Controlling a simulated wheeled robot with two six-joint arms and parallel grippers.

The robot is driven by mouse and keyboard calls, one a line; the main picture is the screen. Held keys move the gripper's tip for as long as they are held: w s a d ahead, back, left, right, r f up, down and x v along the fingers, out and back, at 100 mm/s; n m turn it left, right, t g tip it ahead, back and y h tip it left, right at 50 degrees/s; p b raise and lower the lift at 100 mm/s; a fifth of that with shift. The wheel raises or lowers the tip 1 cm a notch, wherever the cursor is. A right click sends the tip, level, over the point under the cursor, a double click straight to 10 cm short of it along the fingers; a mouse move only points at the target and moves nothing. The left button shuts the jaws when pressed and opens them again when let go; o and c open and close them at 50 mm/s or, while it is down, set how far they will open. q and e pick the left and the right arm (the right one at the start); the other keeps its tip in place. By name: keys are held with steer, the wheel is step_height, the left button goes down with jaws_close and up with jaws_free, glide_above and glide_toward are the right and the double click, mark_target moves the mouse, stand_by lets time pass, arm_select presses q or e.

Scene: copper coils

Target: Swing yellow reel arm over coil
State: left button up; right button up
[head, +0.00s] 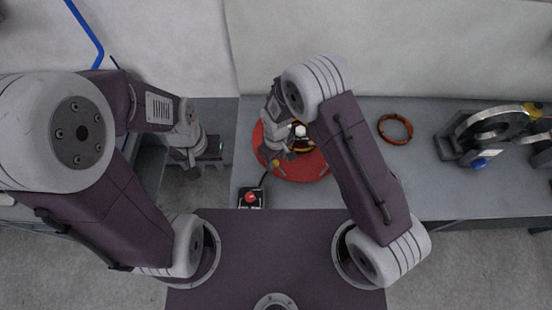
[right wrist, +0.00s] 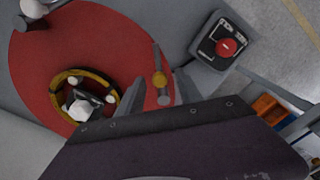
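The red round turntable (head: 312,170) lies under my right gripper (head: 283,155). In the right wrist view, a yellow-brown ring-shaped coil (right wrist: 108,78) sits on the red disc (right wrist: 50,45) around a hub with pale knobs. A thin grey rod with a yellow collar (right wrist: 159,80), apparently the reel arm, stands between the fingers of my right gripper (right wrist: 160,88). The fingers are apart, with gaps showing beside the rod. The yellow part also shows in the head view (head: 276,163). My left gripper (head: 194,172) hangs left of the table; its finger opening is unclear.
A red button on a black box (head: 250,198) stands at the table's front edge, near the disc. An orange-copper ring (head: 395,129) lies on the grey table (head: 400,180). Metal wheel-like fixtures (head: 490,125) stand at the right. The table between ring and front edge is clear.

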jaws_close()
steer(key=shift+w, duration=0.1)
stand_by(1.2)
